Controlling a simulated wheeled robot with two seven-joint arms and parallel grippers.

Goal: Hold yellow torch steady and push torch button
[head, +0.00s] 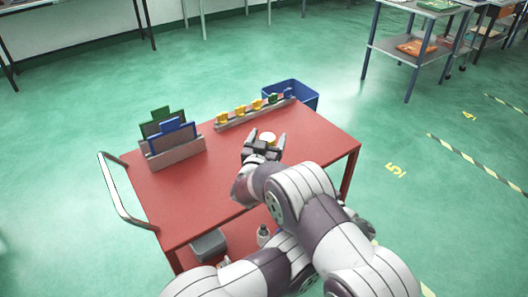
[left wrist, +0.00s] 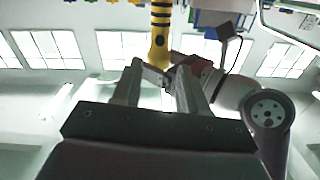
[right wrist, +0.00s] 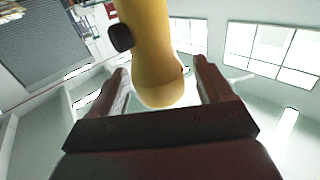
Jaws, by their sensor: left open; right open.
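The yellow torch (head: 269,137) shows as a small pale round end at my right gripper (head: 264,146), above the red table. In the right wrist view the yellow torch (right wrist: 160,65) has a rounded end and a black button (right wrist: 121,38) on its left side. It lies between the spread fingers of my right gripper (right wrist: 160,68), which is open. In the left wrist view the torch (left wrist: 160,35) has black bands. Its lower end is near the fingertips of my open left gripper (left wrist: 160,68); contact cannot be told. In the head view I cannot make out my left gripper.
The red table (head: 320,150) carries a rack with green and blue plates (head: 172,143) at left and a rail of yellow, green and blue pieces (head: 245,112) behind. A blue bin (head: 300,88) stands beyond the far edge. The table's right part is clear.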

